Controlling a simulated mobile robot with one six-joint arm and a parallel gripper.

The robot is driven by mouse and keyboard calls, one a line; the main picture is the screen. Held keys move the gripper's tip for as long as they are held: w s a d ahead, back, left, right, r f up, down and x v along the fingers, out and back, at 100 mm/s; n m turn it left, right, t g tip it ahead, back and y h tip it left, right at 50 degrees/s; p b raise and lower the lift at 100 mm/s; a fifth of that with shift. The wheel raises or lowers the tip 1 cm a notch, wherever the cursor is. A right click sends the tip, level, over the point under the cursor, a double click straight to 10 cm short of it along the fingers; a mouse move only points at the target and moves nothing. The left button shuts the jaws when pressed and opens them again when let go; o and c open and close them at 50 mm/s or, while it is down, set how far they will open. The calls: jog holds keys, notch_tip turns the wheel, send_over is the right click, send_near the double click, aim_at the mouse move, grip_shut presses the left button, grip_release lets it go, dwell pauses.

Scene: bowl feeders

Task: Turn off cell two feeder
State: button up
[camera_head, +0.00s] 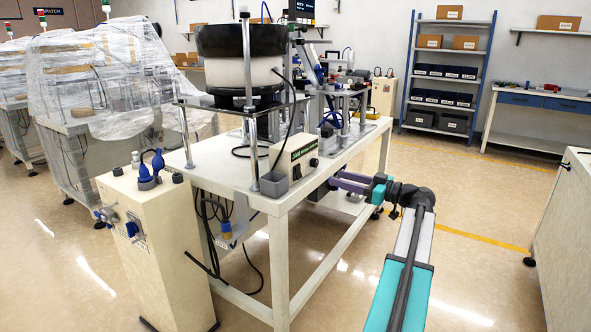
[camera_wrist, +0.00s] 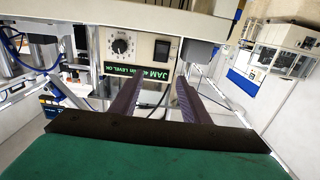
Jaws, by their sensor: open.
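The feeder controller (camera_head: 296,153) is a cream box with a green display on the front edge of the white table, below the bowl feeder (camera_head: 240,68). My gripper (camera_head: 340,182) is open and empty, to the right of the controller in the head view. In the wrist view my gripper (camera_wrist: 158,88) has its purple fingers spread below the switch, apart from it. The switch's position is too small to tell.
A cream cabinet (camera_head: 145,240) with blue fittings stands at the table's left front. Metal posts and hanging cables surround the feeder. Plastic-wrapped machines (camera_head: 95,75) stand behind left. Floor to the right is open.

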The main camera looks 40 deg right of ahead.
aim_at(298, 169)
jog(key=shift+w, duration=0.2)
jog(key=b+x, duration=0.1)
jog(key=x, duration=1.2)
jog(key=shift+w+a+b, duration=0.15)
jog(key=shift+w+b, duration=0.15)
jog(key=shift+w, duration=0.05)
jog(key=shift+f, duration=0.1)
jog(key=c, duration=1.1)
